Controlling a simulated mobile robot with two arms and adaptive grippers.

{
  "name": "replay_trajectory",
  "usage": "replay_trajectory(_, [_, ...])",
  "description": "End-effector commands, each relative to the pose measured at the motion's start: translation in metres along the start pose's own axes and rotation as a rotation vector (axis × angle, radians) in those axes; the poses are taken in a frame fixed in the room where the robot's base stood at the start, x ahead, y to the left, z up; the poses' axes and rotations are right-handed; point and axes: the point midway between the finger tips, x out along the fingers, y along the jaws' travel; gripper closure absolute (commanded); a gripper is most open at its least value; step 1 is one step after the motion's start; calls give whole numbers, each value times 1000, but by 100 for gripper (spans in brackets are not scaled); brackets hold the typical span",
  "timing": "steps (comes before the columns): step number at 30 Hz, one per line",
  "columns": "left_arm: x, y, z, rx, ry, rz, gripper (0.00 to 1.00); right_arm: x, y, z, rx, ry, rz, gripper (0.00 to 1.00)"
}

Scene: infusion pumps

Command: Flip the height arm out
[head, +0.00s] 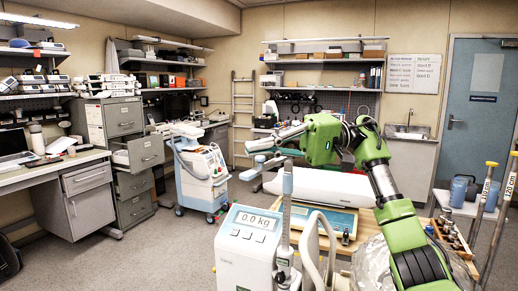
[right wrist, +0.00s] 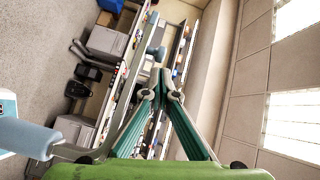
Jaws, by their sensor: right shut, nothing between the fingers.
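The scale (head: 248,245) stands at the front centre with a display reading 0.0 kg. A thin grey measuring column (head: 286,205) rises behind the display. The height arm (head: 255,170) is at the column's top and points out to the left, with light-blue parts. In the right wrist view a light-blue piece (right wrist: 27,137) and a grey bar beside it show at lower left. My right gripper (head: 254,146) is just above the height arm, pointing left. Its teal fingers meet at the tips in the right wrist view (right wrist: 160,78), empty. I cannot tell whether it touches the arm. My left gripper is out of view.
A white and blue medical cart (head: 202,180) is at left, beside grey filing cabinets (head: 118,122). The grey floor between cart and scale is clear.

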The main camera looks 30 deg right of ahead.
Motion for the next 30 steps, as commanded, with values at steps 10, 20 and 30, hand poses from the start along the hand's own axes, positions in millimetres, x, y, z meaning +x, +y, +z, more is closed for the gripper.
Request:
replay_trajectory(10, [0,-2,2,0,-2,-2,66,-7,0,-1,1,2,0,100])
replay_trajectory(20, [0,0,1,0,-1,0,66,-72,-2,-1,0,6,-3,100])
replay_trajectory(30, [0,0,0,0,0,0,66,-114,-1,0,0,1,0,100])
